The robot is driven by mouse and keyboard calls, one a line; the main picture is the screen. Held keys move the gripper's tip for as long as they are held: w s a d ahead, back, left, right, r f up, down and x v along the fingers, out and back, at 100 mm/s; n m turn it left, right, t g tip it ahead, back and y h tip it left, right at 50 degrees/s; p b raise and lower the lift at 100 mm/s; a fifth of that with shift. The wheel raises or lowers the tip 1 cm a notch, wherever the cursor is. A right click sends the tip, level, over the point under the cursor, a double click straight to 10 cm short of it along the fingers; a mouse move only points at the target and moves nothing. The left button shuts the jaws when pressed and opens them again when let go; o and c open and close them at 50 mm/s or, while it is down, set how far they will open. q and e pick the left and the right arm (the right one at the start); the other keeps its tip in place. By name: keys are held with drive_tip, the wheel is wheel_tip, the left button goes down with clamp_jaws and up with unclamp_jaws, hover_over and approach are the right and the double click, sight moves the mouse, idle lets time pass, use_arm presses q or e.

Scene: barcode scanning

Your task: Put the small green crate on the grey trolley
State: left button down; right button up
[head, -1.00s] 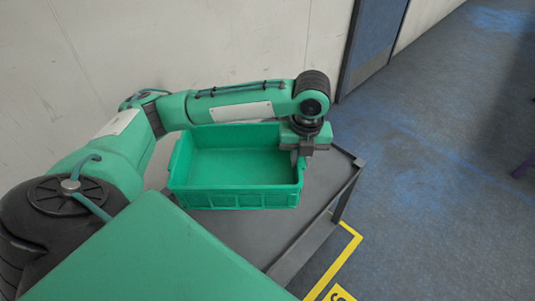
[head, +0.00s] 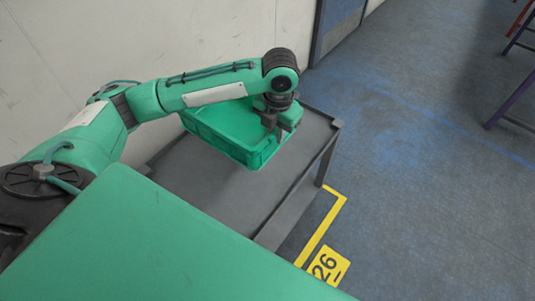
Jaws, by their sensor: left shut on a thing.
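The small green crate (head: 228,128) is at the back part of the grey trolley (head: 215,187), over its top. It looks empty, and my left arm hides its far left part. My left gripper (head: 278,133) points down at the crate's right end and is shut on its rim. I cannot tell whether the crate's base touches the trolley top. My right gripper is not in view.
A pale wall (head: 140,40) stands behind the trolley, with a blue door (head: 338,22) to its right. Yellow floor tape and a yellow 26 marker (head: 326,266) lie by the trolley. The blue floor (head: 430,180) to the right is clear; purple and red legs show at top right.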

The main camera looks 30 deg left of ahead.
use_arm(q)
wheel_tip(320, 180, down, 15)
drive_tip(key=shift+b, duration=0.4)
drive_tip(key=c, duration=1.3)
unclamp_jaws()
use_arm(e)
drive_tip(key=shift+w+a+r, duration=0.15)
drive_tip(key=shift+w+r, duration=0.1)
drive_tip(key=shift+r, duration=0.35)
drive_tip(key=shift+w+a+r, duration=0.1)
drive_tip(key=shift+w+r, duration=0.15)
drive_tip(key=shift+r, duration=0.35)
